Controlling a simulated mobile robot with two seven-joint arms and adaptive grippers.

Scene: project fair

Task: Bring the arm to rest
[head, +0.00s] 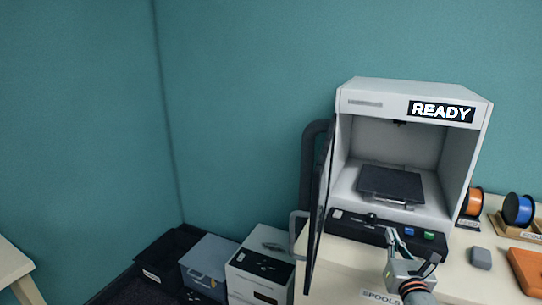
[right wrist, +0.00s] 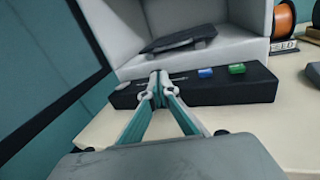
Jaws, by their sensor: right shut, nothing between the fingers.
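My right gripper (head: 392,240) is in front of the 3D printer (head: 362,97), close to its black control panel (head: 345,225). In the right wrist view its fingertips (right wrist: 158,80) meet, with nothing between them, and they overlap the panel's front in the picture. I cannot tell whether they touch it. The panel has a blue button (right wrist: 205,72) and a green button (right wrist: 237,69), both to the right of the fingertips. My left gripper is not in view.
The printer's door (head: 319,215) stands open at its left, and a dark build plate (head: 391,183) is inside. An orange spool (head: 473,203), a blue spool (head: 517,209), a grey block (head: 481,258) and an orange item (head: 527,270) are on the right. Boxes (head: 260,268) stand left.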

